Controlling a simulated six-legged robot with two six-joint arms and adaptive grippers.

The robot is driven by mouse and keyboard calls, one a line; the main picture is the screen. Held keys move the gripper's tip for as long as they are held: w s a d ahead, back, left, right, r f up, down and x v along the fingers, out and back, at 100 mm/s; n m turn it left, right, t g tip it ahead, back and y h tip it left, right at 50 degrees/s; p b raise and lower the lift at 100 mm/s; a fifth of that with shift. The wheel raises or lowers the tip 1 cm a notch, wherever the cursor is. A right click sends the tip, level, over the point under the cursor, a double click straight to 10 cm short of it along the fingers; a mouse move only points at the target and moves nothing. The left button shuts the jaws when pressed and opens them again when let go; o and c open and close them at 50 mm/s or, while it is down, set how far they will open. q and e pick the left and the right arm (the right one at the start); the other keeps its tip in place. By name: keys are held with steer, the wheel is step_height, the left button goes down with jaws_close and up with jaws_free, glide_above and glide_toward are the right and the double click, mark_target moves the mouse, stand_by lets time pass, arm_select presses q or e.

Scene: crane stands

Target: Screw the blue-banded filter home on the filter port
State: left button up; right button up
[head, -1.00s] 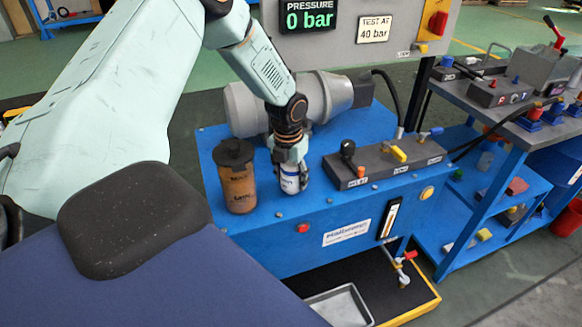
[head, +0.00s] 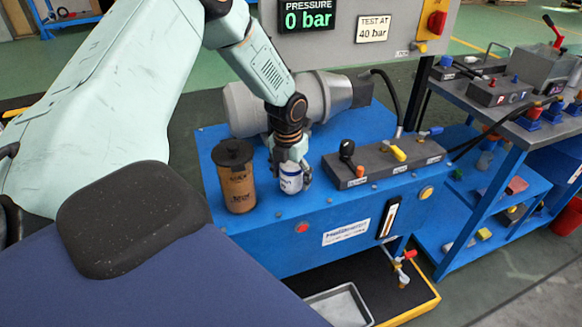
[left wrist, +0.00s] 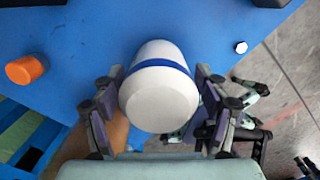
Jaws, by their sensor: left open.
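The blue-banded filter (head: 290,178) is a white canister standing upright on the blue bench top. In the left wrist view the filter (left wrist: 158,88) shows its white end and a blue band. My left gripper (head: 291,172) is over the filter from above. In the left wrist view the left gripper's fingers (left wrist: 160,105) stand open on both sides of the filter, with a small gap on the right; contact on the left is hard to tell. The filter port is hidden, apparently under the filter. My right gripper is not in view.
A brown canister with a black lid (head: 236,178) stands just left of the filter. A grey valve block (head: 385,160) with levers is close on the right, and a grey motor (head: 290,102) lies behind. A metal tray (head: 340,306) is below the bench.

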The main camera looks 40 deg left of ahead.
arm_select(q)
steer(key=shift+r+n+p, duration=0.15)
steer(key=shift+n+p, duration=0.7)
steer(key=shift+n, duration=0.05)
steer(key=shift+n+p, duration=0.7)
steer(key=shift+n, duration=0.3)
steer(key=shift+n+p, duration=0.3)
steer(key=shift+n, duration=0.4)
steer(key=shift+w+d+n+y+p, duration=0.1)
steer(key=shift+n+y+p, duration=0.2)
steer(key=shift+n+p, duration=0.55)
steer(key=n+p, duration=0.2)
steer(key=n, duration=0.4)
steer(key=shift+w+g, duration=0.15)
steer(key=shift+g, duration=0.25)
steer(key=n+p, duration=0.1)
steer(key=n, duration=0.5)
steer(key=shift+w+n+g, duration=0.1)
steer(key=shift+n+g, duration=0.15)
steer(key=shift+g, duration=0.05)
steer(key=n+p, duration=0.1)
steer(key=n, duration=0.5)
steer(key=shift+w, duration=0.1)
steer(key=shift+s+a, duration=0.25)
